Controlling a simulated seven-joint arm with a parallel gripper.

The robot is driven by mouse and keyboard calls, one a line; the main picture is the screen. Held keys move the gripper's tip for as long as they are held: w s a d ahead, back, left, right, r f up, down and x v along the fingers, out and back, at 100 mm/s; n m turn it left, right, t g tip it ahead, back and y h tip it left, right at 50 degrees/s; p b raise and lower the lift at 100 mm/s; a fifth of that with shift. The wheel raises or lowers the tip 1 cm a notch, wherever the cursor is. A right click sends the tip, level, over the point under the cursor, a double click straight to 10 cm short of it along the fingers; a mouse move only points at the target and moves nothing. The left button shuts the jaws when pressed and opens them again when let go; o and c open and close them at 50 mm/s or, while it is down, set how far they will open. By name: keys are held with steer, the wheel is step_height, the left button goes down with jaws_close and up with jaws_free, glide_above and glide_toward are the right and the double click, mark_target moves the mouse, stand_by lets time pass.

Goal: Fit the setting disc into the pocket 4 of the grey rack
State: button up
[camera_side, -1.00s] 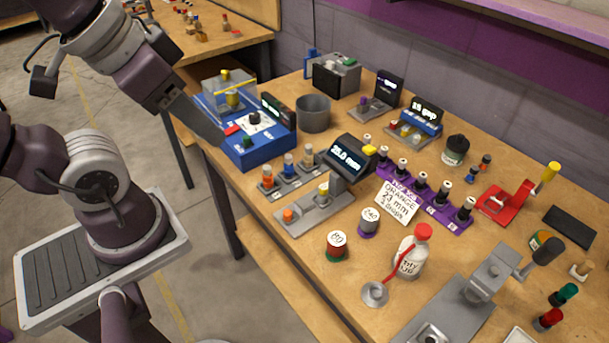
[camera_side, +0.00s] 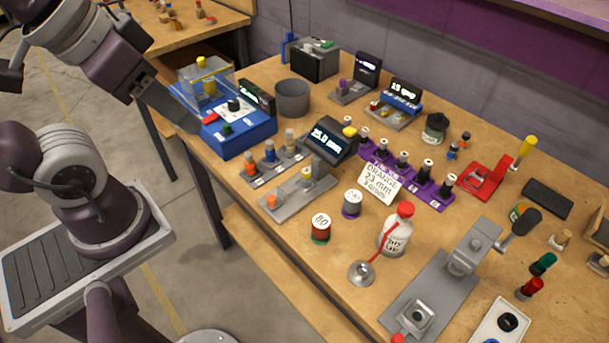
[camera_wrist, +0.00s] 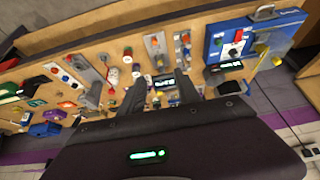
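The grey rack (camera_side: 286,166) stands on the bench just right of the blue machine, with small orange, blue and tan pieces upright in it; its pocket numbers are too small to read. No piece is plainly marked as the setting disc. My gripper (camera_side: 185,118) is in the air at the bench's left edge, left of the rack. In the wrist view its two fingers (camera_wrist: 161,82) stand apart with nothing seen between them.
The blue machine (camera_side: 238,140) with a clear cover is close beside my gripper. A grey cup (camera_side: 292,98), a purple rack (camera_side: 420,187), a handwritten card (camera_side: 378,184), a white bottle (camera_side: 394,236) and a grey press (camera_side: 440,290) crowd the bench. Bare wood shows near the front edge.

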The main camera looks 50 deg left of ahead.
steer(key=shift+o, duration=0.9)
